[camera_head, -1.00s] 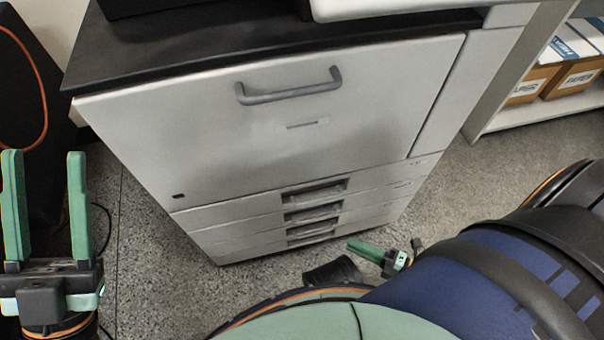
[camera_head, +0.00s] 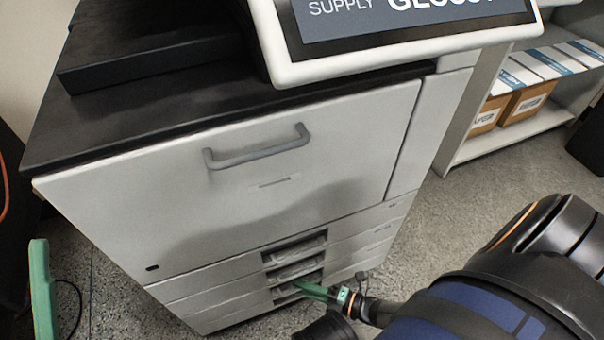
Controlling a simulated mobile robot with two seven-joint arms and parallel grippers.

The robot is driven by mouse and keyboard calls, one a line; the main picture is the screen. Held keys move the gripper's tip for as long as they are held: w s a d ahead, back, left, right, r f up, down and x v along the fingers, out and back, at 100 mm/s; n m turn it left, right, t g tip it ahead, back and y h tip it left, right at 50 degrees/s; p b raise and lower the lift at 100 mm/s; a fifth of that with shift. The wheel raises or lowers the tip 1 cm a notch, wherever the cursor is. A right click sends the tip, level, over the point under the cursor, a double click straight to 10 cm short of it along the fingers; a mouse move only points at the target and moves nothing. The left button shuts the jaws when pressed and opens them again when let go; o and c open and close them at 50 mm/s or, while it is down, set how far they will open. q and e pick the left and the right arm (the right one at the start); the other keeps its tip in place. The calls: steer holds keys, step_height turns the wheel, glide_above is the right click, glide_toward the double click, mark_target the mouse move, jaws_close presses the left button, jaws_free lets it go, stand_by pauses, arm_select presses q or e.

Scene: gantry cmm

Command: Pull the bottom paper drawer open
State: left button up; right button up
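The printer's bottom paper drawer (camera_head: 228,315) is the lowest of the stacked drawer fronts in the head view. It looks shut, flush with the drawers above. Its dark handle recess (camera_head: 284,293) is partly covered by my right gripper (camera_head: 303,288). The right gripper's green fingers point left, with their tips at or in this recess. Contact and the gap between the fingers cannot be made out. My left gripper (camera_head: 42,290) shows only one green finger at the lower left, clear of the printer. No second finger is beside it, and the rest is out of frame.
Two more paper drawers (camera_head: 200,276) and a large front panel with a grey handle (camera_head: 258,156) are above. A tilted screen (camera_head: 400,22) overhangs the top. A shelf with boxes (camera_head: 526,100) stands right. Speckled floor (camera_head: 432,228) is open between printer and shelf.

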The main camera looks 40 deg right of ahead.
steer(key=shift+w+a, duration=0.1)
steer(key=shift+c, duration=0.4)
jaws_close()
stand_by(1.0)
